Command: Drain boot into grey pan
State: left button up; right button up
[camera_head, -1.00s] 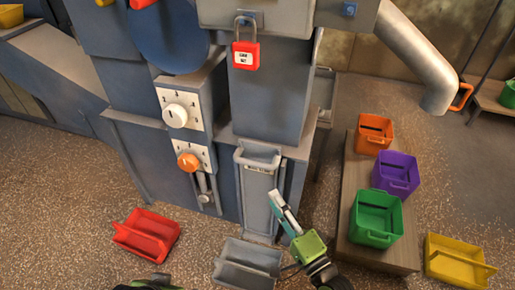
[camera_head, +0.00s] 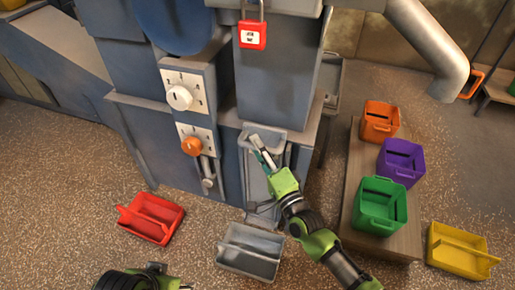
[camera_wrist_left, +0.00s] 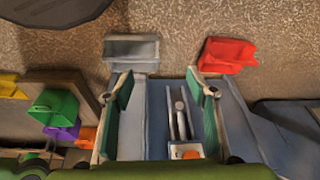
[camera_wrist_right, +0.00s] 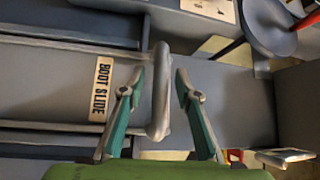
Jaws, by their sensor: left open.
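The grey pan (camera_head: 250,252) sits on the floor in front of the elevator boot; it also shows in the left wrist view (camera_wrist_left: 132,48). The boot slide is a grey panel labelled "BOOT SLIDE" (camera_wrist_right: 101,90) with a bar handle (camera_wrist_right: 160,92). My right gripper (camera_wrist_right: 160,78) is open, with the handle between its fingers and small gaps on both sides. In the head view my right gripper (camera_head: 262,155) is at the slide's top. My left gripper (camera_wrist_left: 164,90) is open and empty, apart from the pan; its arm shows at the head view's bottom left.
A red pan (camera_head: 152,218) lies on the floor left of the grey one. A bench (camera_head: 348,190) at right carries orange, purple and green bins. A yellow pan (camera_head: 460,252) is at far right. A red padlock (camera_head: 252,34) hangs above the slide. Dials are on the boot's left.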

jog(key=shift+w+a, duration=0.1)
jog(key=shift+w, duration=0.05)
jog(key=shift+c, duration=0.3)
grip_shut()
jog(key=shift+r, duration=0.3)
notch_tip(320, 180, up, 4)
jog(key=p, duration=0.3)
jog(key=shift+r+p, duration=0.1)
jog(key=shift+p, duration=0.3)
notch_tip(320, 180, up, 4)
jog(key=p, duration=0.2)
jog(key=shift+w+f+p, duration=0.1)
jog(key=shift+f+p, duration=0.15)
jog(key=shift+p, duration=0.1)
pick_arm(q)
notch_tip(320, 180, down, 19)
jog(key=s+g, duration=0.1)
jog(key=shift+s, duration=0.2)
